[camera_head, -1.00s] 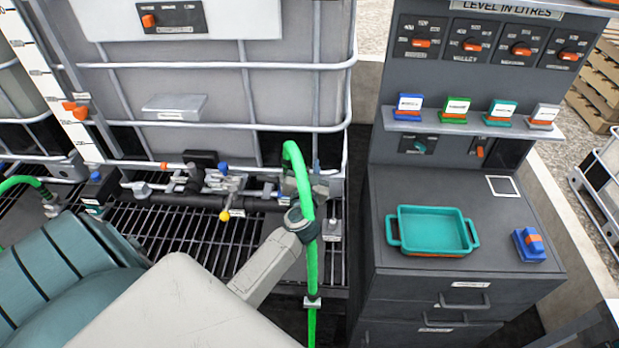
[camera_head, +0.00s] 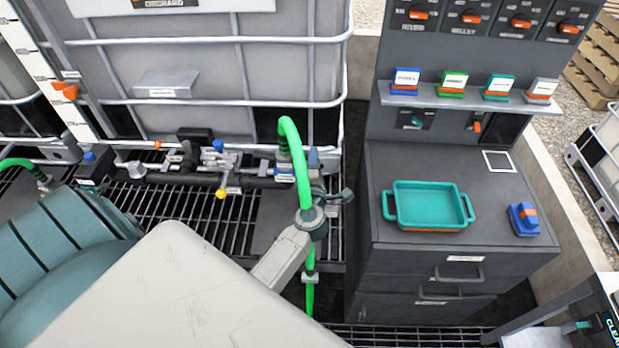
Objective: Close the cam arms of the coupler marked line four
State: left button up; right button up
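A coupler (camera_head: 286,172) sits at the end of the manifold pipe, where the green hose (camera_head: 290,130) loops up and over. Its small label is too small to read, so I cannot tell whether it says line four. My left gripper (camera_head: 330,197) is at the near right side of the coupler, with dark fingers beside the hose. A grey lever-like piece lies by the fingertips; I cannot tell whether they hold it or whether it is a cam arm. The cam arms are mostly hidden by the hose and gripper. My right gripper is out of view.
A pipe with valves and a yellow-knobbed handle (camera_head: 221,194) runs left over black grating (camera_head: 210,215). A caged tote (camera_head: 200,70) stands behind. A dark cabinet (camera_head: 470,260) at right bears a teal tray (camera_head: 430,186) and a blue-orange block (camera_head: 524,219).

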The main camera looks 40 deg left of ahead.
pick_arm(q)
jog(key=s+d+f+m+t+h+b, duration=0.1)
jog(key=s+d+m+t+h+b, duration=0.15)
jog(key=d+m+h, duration=0.5)
jog(key=s+d+f+m+t+h+b, duration=0.1)
jog(key=s+d+f+m+h, duration=0.25)
jog(key=m, duration=0.65)
jog(key=s+f+m+g, duration=0.3)
jog(key=f, duration=0.2)
jog(key=s+a+f+m+g+y+b, duration=0.1)
jog(key=s+f+m+g, duration=0.2)
jog(key=f, duration=0.2)
jog(key=s+a+f+m+g+y, duration=0.1)
jog(key=s+f+m+g, duration=0.2)
jog(key=f+m, duration=0.1)
jog(key=shift+s+f+g, duration=0.25)
jog(key=shift+s+f, duration=0.15)
jog(key=shift+f, duration=0.05)
